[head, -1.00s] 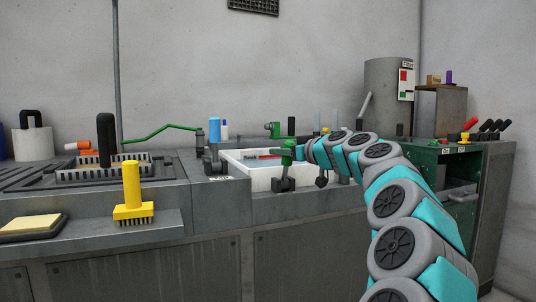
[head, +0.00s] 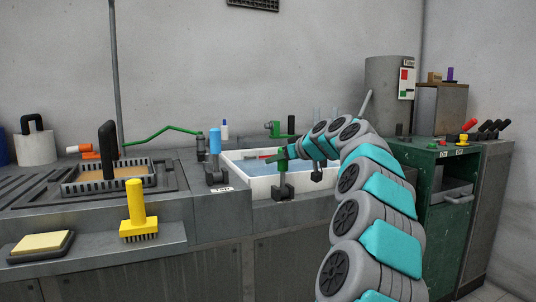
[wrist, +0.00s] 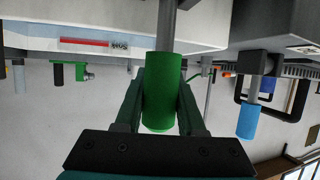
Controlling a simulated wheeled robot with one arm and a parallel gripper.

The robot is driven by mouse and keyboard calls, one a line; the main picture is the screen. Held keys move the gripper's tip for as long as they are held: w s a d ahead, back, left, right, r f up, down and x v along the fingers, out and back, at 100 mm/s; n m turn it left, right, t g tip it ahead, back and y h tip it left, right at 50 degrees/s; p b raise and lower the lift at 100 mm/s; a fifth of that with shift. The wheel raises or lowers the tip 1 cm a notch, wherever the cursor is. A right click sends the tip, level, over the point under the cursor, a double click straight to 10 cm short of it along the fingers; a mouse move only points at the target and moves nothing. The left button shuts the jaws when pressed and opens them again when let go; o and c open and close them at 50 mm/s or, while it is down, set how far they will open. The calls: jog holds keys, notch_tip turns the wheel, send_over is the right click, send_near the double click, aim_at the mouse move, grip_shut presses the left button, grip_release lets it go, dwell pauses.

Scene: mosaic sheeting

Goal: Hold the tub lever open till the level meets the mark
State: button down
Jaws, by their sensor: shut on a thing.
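The white tub (head: 262,190) is set into the grey bench and holds blue water (head: 250,168). A green lever handle (head: 282,154) stands on a dark mount at the tub's front wall. My gripper (head: 292,151) is at this handle. In the wrist view, which is upside down, the two fingers of my gripper (wrist: 161,92) are on both sides of the green handle (wrist: 162,112), shut on it. A red strip (wrist: 84,42) with a small label (wrist: 119,44) shows on the tub's inside wall. I cannot tell exactly how the water stands against it.
A blue-handled lever (head: 215,142) stands left of the tub; it also shows in the wrist view (wrist: 247,120). A yellow brush (head: 137,205) and a sponge tray (head: 40,245) are at front left. A green cabinet (head: 440,200) with levers stands at the right.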

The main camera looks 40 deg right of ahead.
jog(key=shift+w, duration=0.1)
jog(key=shift+c, duration=2.2)
grip_release()
jog(key=shift+w, duration=0.1)
jog(key=v, duration=0.8)
jog(key=shift+b, duration=0.4)
jog(key=shift+w, duration=0.1)
